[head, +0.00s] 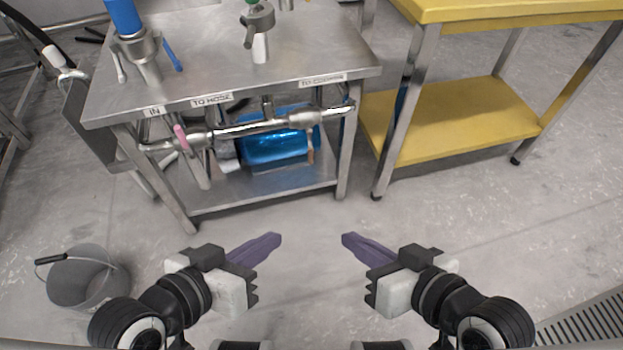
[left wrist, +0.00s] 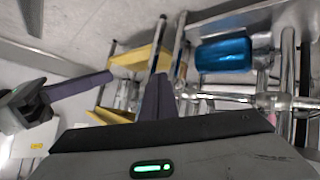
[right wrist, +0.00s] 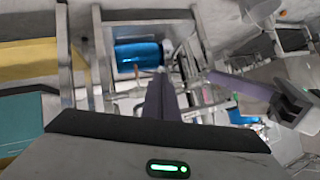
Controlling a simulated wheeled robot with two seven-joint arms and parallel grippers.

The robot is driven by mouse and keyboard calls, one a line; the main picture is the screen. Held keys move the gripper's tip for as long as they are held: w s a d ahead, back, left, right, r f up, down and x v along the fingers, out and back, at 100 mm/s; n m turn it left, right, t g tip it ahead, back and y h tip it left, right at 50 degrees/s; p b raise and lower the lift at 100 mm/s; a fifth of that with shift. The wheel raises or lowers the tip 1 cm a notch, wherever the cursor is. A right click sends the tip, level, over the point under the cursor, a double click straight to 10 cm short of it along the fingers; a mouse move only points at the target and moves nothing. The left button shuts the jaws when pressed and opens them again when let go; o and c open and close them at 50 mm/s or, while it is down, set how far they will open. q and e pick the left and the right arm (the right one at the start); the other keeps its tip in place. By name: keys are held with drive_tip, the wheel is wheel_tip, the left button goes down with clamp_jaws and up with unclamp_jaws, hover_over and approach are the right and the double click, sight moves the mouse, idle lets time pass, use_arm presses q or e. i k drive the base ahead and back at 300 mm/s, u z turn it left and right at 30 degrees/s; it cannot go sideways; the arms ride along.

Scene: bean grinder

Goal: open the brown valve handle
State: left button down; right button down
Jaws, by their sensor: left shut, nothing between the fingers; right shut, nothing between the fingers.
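The brown valve handle (head: 310,155) is small and hangs down below the right part of the metal pipe (head: 262,127), under the front edge of the steel table. A small brown piece, likely this handle (right wrist: 137,71), shows beside the blue container in the right wrist view. I cannot make it out in the left wrist view. My left gripper (head: 274,239) and right gripper (head: 348,239) have purple fingers. Both are shut and empty, in front of the table and well apart from the handle. Their tips point inward toward each other with a gap between them.
A pink handle (head: 181,137) is on the pipe's left part. A blue container (head: 277,146) sits on the steel table's (head: 330,60) lower shelf. A yellow-shelved table (head: 460,120) stands right, and a grey bucket (head: 83,283) at lower left. The floor in front is clear.

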sight(311, 155)
drive_tip(key=z, duration=3.4)
drive_tip(key=k, duration=0.9)
drive_tip(key=u, duration=1.7)
drive_tip(key=i, duration=0.5)
drive_tip(key=z, duration=0.05)
